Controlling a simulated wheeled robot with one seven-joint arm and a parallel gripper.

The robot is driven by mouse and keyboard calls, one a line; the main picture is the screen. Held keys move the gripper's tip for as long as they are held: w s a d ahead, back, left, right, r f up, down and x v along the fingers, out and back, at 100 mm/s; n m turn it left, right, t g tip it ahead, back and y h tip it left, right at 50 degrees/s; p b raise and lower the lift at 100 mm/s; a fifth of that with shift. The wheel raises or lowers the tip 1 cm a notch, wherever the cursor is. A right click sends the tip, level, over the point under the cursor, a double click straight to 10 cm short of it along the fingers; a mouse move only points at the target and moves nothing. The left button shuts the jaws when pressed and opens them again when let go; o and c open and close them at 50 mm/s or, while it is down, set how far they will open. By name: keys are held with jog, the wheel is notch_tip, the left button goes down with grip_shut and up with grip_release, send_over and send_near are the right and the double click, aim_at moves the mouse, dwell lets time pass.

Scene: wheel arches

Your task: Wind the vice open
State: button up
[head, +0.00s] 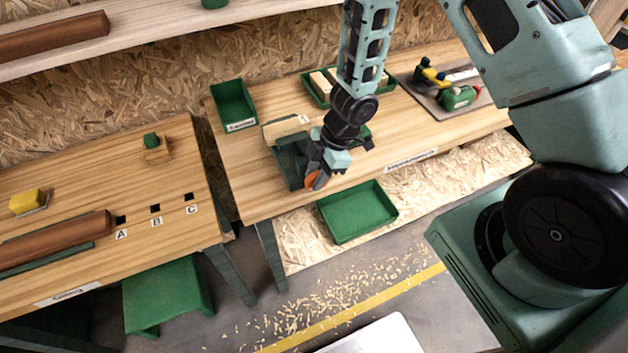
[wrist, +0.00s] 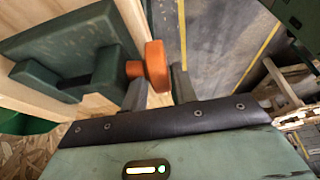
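The dark green vice (head: 290,162) is at the front edge of the middle bench, with a pale wooden board beside its back. My gripper (head: 316,180) is at the front of the vice, at the orange handle. In the wrist view my gripper's two fingers (wrist: 159,88) flank the handle's rim and appear closed on it. I cannot see how wide the jaws stand; my arm hides part of the vice.
A green tray (head: 358,212) lies below the bench front. A green bin (head: 234,105) stands behind the vice. A board with tools (head: 446,90) lies at the right of the bench. The left bench (head: 85,195) holds blocks and a long brown beam. Shavings litter the floor.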

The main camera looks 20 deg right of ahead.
jog(key=shift+a+f, duration=0.25)
jog(key=shift+f, duration=0.45)
grip_shut()
jog(key=shift+r, duration=0.1)
